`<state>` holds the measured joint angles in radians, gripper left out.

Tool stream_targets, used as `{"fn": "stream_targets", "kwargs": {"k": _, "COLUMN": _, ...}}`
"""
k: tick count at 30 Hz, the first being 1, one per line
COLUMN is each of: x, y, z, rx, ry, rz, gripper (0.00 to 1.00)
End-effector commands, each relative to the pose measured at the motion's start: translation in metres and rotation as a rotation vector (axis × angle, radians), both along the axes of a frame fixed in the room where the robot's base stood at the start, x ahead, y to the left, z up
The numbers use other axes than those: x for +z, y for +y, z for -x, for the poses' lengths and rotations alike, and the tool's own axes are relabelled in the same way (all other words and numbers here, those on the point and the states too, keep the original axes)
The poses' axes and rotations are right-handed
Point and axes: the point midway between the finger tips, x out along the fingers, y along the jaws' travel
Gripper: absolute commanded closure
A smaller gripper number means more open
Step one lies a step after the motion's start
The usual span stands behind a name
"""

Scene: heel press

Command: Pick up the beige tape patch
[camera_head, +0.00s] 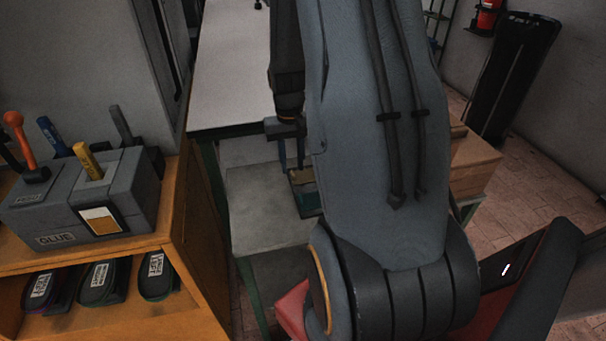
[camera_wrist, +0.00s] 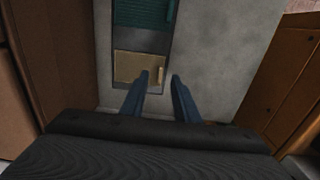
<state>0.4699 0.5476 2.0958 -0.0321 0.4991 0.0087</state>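The beige tape patch (camera_wrist: 128,67) lies in a dark tray (camera_wrist: 144,41) on a grey surface in the wrist view. A small raised beige tab (camera_wrist: 159,74) stands at its right end. My gripper (camera_wrist: 159,77) is open, with two blue fingers apart. In this view the tab shows between the fingertips; I cannot tell whether they touch it. In the head view the beige patch (camera_head: 303,177) is small and partly hidden by my arm, with my gripper (camera_head: 291,166) right above it.
A teal patch (camera_wrist: 140,13) lies in the tray beside the beige one. A wooden cabinet (camera_wrist: 289,75) stands at the right in the wrist view. In the head view, a wooden shelf (camera_head: 188,215) with a tool block (camera_head: 135,190) is at the left, and a cardboard box (camera_head: 472,165) at the right.

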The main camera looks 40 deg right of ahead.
Motion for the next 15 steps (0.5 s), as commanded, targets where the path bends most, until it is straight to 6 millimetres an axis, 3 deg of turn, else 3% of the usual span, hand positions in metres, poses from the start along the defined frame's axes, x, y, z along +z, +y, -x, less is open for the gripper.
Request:
{"fn": "stream_targets", "kwargs": {"k": 6, "x": -0.022, "y": 0.0, "z": 0.001, "rx": 0.001, "ry": 0.001, "rz": 0.0, "gripper": 0.72}}
{"fn": "stream_targets", "kwargs": {"k": 15, "x": -0.026, "y": 0.0, "z": 0.0, "rx": 0.001, "ry": -0.002, "rz": 0.001, "gripper": 0.72}}
